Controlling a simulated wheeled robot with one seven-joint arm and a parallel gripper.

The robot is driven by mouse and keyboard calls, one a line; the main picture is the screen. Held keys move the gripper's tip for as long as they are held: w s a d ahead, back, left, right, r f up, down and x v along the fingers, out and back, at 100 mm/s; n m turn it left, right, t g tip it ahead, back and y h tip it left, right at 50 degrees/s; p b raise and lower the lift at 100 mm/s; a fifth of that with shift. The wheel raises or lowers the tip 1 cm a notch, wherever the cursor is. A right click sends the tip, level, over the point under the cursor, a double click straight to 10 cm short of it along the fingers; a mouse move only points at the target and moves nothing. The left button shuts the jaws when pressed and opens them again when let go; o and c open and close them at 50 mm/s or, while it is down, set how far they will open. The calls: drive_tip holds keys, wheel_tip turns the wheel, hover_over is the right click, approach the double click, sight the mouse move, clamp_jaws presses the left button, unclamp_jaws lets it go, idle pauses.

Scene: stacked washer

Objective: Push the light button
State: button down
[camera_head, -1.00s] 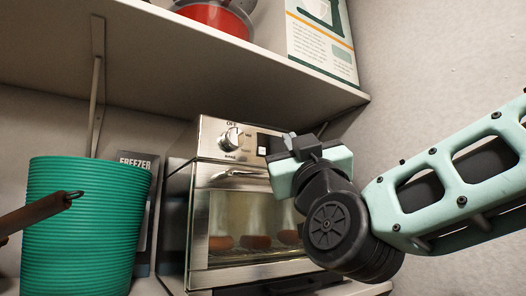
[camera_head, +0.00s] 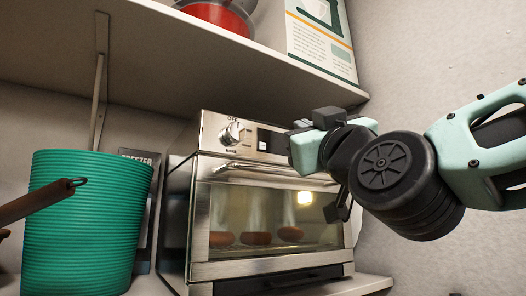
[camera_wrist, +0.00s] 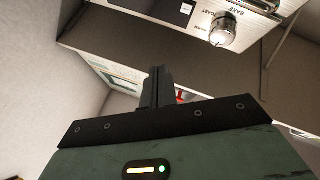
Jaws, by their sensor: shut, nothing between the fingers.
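The toaster oven (camera_head: 245,200) stands on the lower shelf, with a round knob (camera_head: 230,134) and a dark panel bearing a small white square (camera_head: 263,140) above its door. The square also shows upside down in the wrist view (camera_wrist: 187,8), beside the knob (camera_wrist: 222,30). I cannot tell for sure which part is the light button. My gripper (camera_wrist: 155,88) is shut and empty. In the head view it is in front of the oven's upper right corner, covering the right part of the control panel. Its fingertips are hidden there, so contact cannot be told.
A green bin (camera_head: 85,225) stands to the left. The upper shelf (camera_head: 240,60) overhangs the oven, and a wall (camera_head: 440,60) closes the right side.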

sight(263, 146)
drive_tip(key=shift+w, duration=0.1)
drive_tip(key=shift+w+a+p, duration=0.6)
drive_tip(key=shift+w+a, duration=0.2)
drive_tip(key=shift+w, duration=0.4)
drive_tip(key=shift+w+a+p, duration=0.55)
drive_tip(key=shift+w+a, duration=0.3)
drive_tip(key=shift+w, duration=0.35)
drive_tip(key=shift+w+a+p, duration=0.6)
drive_tip(key=shift+w+a, duration=0.2)
drive_tip(key=shift+w, duration=0.4)
drive_tip(key=shift+w+a, duration=0.1)
drive_tip(key=shift+w+a, duration=0.15)
drive_tip(key=shift+w, duration=0.1)
drive_tip(key=shift+w+a+b, duration=0.15)
drive_tip(key=shift+w+b, duration=0.1)
drive_tip(key=shift+b, duration=0.05)
drive_tip(key=shift+s, duration=0.1)
idle(0.4)
drive_tip(key=shift+s+d+b, duration=0.4)
drive_tip(key=shift+s+b, duration=0.1)
drive_tip(key=shift+b, duration=0.1)
